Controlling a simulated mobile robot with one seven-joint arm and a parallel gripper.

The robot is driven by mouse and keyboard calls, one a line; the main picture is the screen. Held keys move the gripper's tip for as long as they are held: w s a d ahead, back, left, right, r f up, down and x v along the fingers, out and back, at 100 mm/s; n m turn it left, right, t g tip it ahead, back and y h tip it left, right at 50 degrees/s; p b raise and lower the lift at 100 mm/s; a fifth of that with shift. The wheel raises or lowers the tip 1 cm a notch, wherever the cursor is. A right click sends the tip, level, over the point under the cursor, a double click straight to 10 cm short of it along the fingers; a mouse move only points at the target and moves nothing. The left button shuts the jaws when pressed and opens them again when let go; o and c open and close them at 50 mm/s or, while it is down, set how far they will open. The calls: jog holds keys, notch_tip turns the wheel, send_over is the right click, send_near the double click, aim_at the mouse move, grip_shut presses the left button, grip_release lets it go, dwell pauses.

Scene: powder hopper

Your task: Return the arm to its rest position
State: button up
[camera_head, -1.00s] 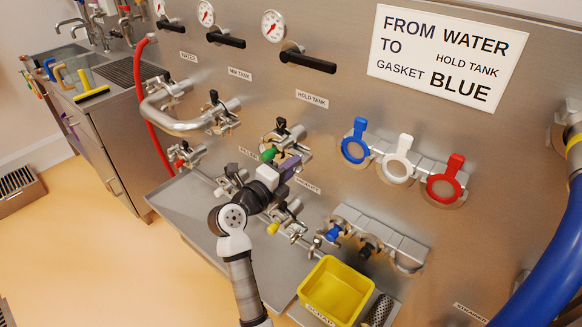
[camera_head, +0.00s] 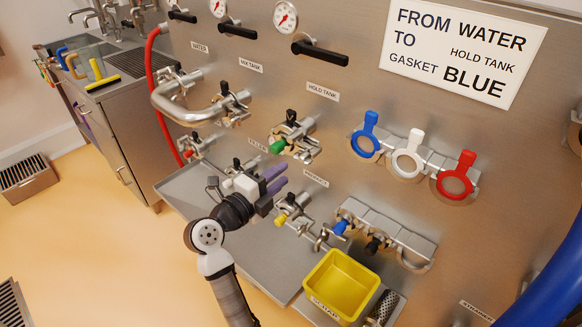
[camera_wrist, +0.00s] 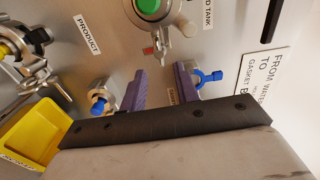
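My gripper (camera_head: 276,180) has purple fingers and is in front of the steel panel, over the tray shelf, below the green-knobbed valve (camera_head: 278,146). In the wrist view its two fingers (camera_wrist: 161,70) stand apart with nothing held between them. My arm rises from the bottom of the head view, bent at the elbow, with the gripper pointing right toward the panel. A sign (camera_head: 462,50) on the panel reads "FROM WATER TO HOLD TANK, GASKET BLUE".
Blue (camera_head: 366,142), white (camera_head: 408,160) and red (camera_head: 452,182) gaskets hang on the panel at right. A curved pipe (camera_head: 182,108) joins fittings at upper left. A thick blue hose (camera_head: 545,285) is at right.

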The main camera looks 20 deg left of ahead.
jog(key=shift+s+a, duration=0.15)
jog(key=shift+s, duration=0.25)
